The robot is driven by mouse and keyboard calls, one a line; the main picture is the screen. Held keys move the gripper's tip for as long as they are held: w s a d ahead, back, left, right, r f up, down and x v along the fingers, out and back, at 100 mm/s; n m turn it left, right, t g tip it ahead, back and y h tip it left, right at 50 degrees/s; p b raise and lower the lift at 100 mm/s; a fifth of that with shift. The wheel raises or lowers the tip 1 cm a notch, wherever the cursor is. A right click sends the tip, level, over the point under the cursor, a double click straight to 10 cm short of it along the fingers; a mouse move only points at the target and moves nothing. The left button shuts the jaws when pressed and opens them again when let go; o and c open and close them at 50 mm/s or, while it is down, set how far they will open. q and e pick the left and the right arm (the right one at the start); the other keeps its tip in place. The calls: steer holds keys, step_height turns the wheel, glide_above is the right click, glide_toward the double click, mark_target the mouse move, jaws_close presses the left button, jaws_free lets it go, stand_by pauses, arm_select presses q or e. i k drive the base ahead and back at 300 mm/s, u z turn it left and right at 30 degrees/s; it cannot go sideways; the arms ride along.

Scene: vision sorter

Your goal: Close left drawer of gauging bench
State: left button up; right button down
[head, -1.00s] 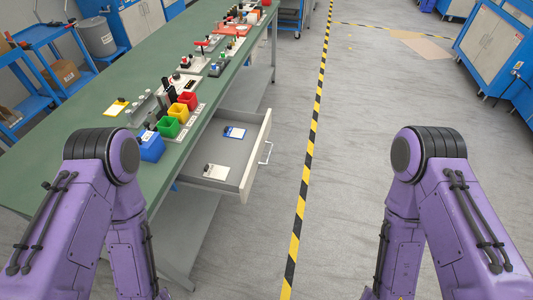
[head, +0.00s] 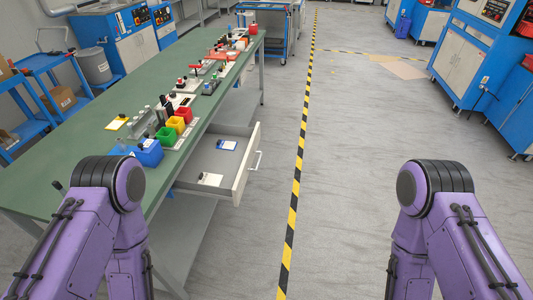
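The gauging bench (head: 85,153) has a long green top and stands on the left. Its open drawer (head: 240,178) sticks out from the bench's right side, towards the aisle. The drawer is grey inside with a pale front and a light bar handle (head: 256,161). A blue and white item (head: 227,145) and a white item with a dark part (head: 209,179) lie in it. My purple arms show at the lower left and lower right, apart from the drawer. Both grippers are out of the picture.
Blue, green, yellow and red bins (head: 149,153) stand on the bench edge by the drawer, with gauges and fixtures around them. A lower shelf (head: 185,225) runs under the bench. The grey floor right of the drawer is clear, with yellow-black tape (head: 297,165). Blue machines (head: 470,45) stand at the far right.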

mark_target(235, 165)
steer(key=z, duration=0.1)
steer(key=i, duration=0.9)
steer(key=u, duration=0.25)
